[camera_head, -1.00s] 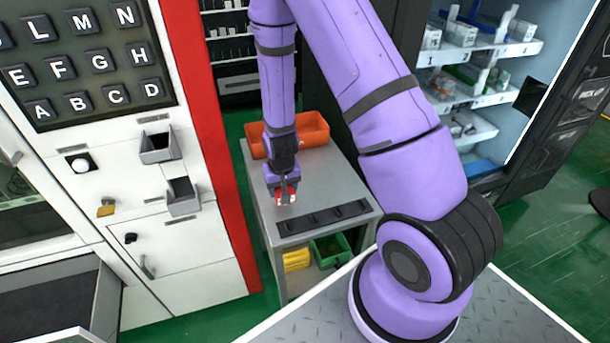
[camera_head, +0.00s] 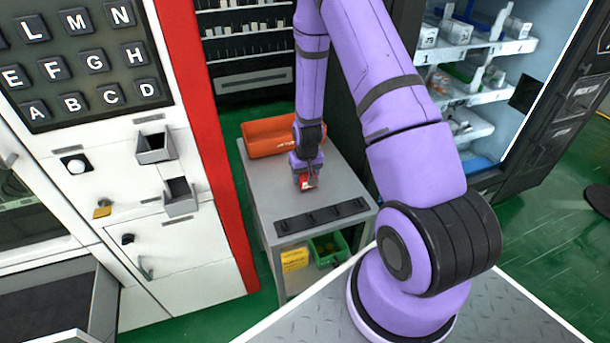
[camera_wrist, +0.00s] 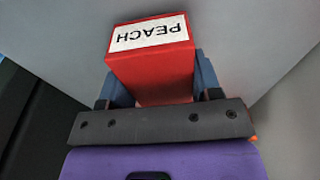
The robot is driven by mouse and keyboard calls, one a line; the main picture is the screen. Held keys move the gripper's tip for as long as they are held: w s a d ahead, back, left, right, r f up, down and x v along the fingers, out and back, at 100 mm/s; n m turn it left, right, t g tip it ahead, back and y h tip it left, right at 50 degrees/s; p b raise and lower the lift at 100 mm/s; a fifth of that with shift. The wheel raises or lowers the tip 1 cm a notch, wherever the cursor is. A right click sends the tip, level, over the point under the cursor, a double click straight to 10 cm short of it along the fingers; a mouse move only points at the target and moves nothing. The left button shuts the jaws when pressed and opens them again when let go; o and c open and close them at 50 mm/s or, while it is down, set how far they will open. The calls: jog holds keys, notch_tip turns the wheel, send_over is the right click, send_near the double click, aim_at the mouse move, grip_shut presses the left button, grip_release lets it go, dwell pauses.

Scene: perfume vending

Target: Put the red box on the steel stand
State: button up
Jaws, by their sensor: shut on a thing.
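The red box (camera_head: 305,182) is held in my gripper (camera_head: 306,176) over the middle of the grey steel stand (camera_head: 265,208). In the wrist view the box (camera_wrist: 152,72) sits between two blue-grey fingers, with a white label reading PEACH upside down. My gripper (camera_wrist: 155,88) is shut on it from both sides. The box is close to the stand's top; I cannot tell whether it touches. Its lower side is hidden in the wrist view.
An orange bin (camera_head: 262,138) stands at the back of the stand. A black slotted strip (camera_head: 320,217) lies along its front edge. A yellow bin (camera_head: 294,260) and a green bin (camera_head: 328,249) sit below. The top around the box is mostly clear.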

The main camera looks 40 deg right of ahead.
jog(key=shift+f, duration=0.35)
jog(key=shift+f, duration=0.15)
jog(key=o, duration=1)
jog(key=shift+c, duration=0.2)
